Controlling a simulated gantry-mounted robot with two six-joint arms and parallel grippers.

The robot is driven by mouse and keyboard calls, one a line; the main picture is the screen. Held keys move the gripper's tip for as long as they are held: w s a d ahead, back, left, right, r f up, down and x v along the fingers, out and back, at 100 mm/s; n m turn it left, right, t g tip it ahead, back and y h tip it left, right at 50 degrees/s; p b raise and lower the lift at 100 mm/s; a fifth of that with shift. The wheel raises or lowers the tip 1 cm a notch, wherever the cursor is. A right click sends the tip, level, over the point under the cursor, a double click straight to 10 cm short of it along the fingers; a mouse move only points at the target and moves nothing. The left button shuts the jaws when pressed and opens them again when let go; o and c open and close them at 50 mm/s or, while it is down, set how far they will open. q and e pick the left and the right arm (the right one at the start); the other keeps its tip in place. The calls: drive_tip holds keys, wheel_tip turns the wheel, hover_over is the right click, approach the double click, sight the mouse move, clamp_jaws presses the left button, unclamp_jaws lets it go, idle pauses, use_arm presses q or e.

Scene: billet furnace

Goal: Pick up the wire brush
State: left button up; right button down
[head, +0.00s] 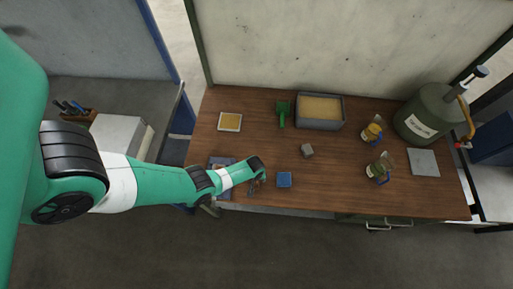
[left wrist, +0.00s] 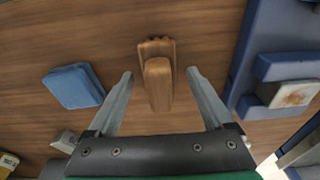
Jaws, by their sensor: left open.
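The wire brush (left wrist: 158,82), with a brown wooden body, lies on the wooden table in the left wrist view. It sits between the two fingers of my left gripper (left wrist: 160,82), which is open, with a gap on either side. Its bristles cannot be made out. In the head view my left gripper (head: 256,187) is low over the front left of the table, and the arm mostly hides the brush there.
A blue square block (left wrist: 73,85) lies left of the brush. A blue tray (left wrist: 245,60) holding a rusty-white piece is close on the right. A grey sand-filled bin (head: 320,126), green scoop (head: 283,108), small grey cube (head: 307,150) and green canister (head: 430,112) stand farther off.

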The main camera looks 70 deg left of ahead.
use_arm(q)
drive_tip(key=shift+r, duration=0.1)
clamp_jaws()
idle(0.4)
